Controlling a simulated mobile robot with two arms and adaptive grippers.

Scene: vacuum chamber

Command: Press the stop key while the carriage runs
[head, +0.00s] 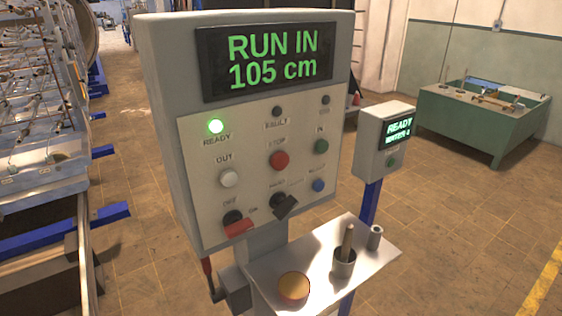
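A grey control box (160,130) stands in the middle of the head view. Its display (270,62) reads "RUN IN 105 cm" in green. The red stop key (279,160) sits in the middle of the panel under a "STOP" label. A white key (229,178) marked "OUT" is to its left, and a green key (321,146) marked "IN" to its right. The ready lamp (216,126) glows green; the fault lamp (277,111) is dark. The carriage cannot be made out for certain. Neither of my grippers shows.
A smaller box (372,140) reads "READY". Racked equipment (40,110) stands left, a green bench (470,120) back right. Floor lies open at right.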

